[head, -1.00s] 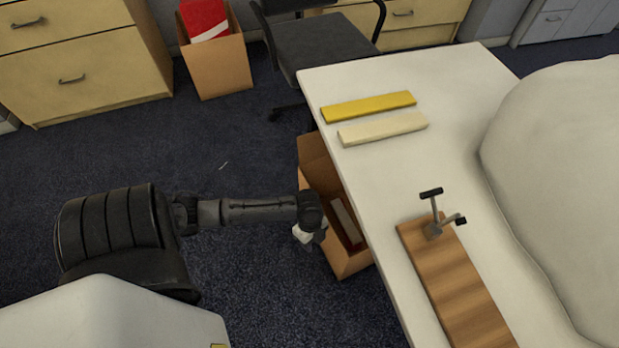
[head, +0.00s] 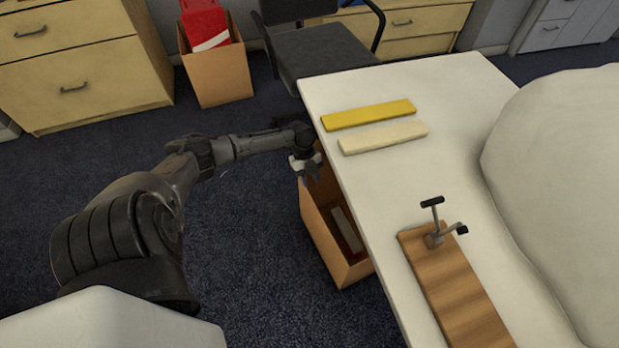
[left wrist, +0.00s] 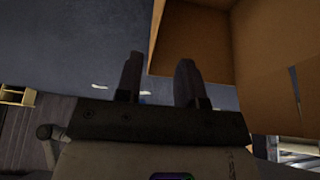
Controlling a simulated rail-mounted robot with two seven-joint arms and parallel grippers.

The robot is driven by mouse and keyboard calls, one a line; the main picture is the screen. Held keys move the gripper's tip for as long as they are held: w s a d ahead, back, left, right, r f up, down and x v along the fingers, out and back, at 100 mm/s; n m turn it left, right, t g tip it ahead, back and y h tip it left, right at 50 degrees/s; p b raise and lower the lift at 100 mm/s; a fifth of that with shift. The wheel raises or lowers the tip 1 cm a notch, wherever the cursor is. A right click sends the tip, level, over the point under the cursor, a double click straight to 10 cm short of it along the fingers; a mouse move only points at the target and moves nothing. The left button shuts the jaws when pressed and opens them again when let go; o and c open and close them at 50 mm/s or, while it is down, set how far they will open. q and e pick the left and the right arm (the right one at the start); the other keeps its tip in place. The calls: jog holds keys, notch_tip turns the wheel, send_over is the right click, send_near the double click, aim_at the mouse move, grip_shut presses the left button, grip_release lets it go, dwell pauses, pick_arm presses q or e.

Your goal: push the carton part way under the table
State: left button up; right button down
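The brown open carton (head: 318,228) stands on the floor at the table's left edge, its right part hidden beneath the tabletop. It holds a pale, flat item (head: 347,230). My left gripper (head: 307,170) is at the carton's far end, near its rim, in the head view. In the left wrist view its two fingers (left wrist: 160,78) stand apart with nothing between them, so it is open. The carton's brown walls (left wrist: 278,65) fill the right of that view; whether a finger touches them is unclear. The white table (head: 440,95) is on the right. My right gripper is not in view.
A yellow bar (head: 368,114) and a cream bar (head: 383,136) lie on the table near a wooden board (head: 455,285) with a metal fitting. A black chair (head: 320,50) and another carton (head: 220,78) stand behind. The dark floor left of the carton is clear.

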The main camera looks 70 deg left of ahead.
pick_arm(q)
jog(key=b+x, duration=0.5)
jog(key=x, duration=0.7)
jog(key=shift+b+x, duration=0.6)
jog(key=shift+x, duration=0.35)
jog(key=c, duration=0.6)
grip_shut()
jog(key=shift+r, duration=0.1)
